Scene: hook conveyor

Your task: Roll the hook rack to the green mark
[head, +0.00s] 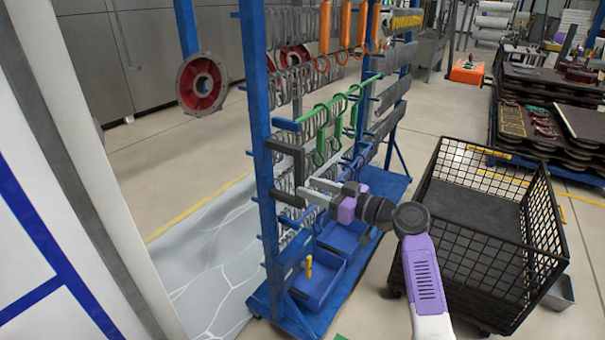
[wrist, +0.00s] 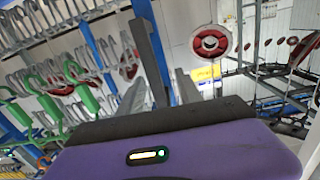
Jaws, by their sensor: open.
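The blue hook rack (head: 262,130) stands upright in the middle of the head view, hung with rows of grey, orange and green hooks. A dark bracket-shaped handle (head: 299,170) sticks out from its near post. My gripper (head: 308,189) is open at the handle's lower part. In the wrist view, a dark bar (wrist: 150,55), apparently the handle, shows between the open fingers (wrist: 160,78). I cannot tell whether the fingers touch it. A small green patch (head: 340,337) at the bottom edge of the head view may be the green mark; most of it is cut off.
A black mesh cart (head: 462,265) stands close on the right of my arm. Blue bins (head: 322,280) sit on the rack's base. A pale wall panel (head: 60,150) is on the left. Grey patterned floor (head: 215,260) lies clear between the panel and the rack.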

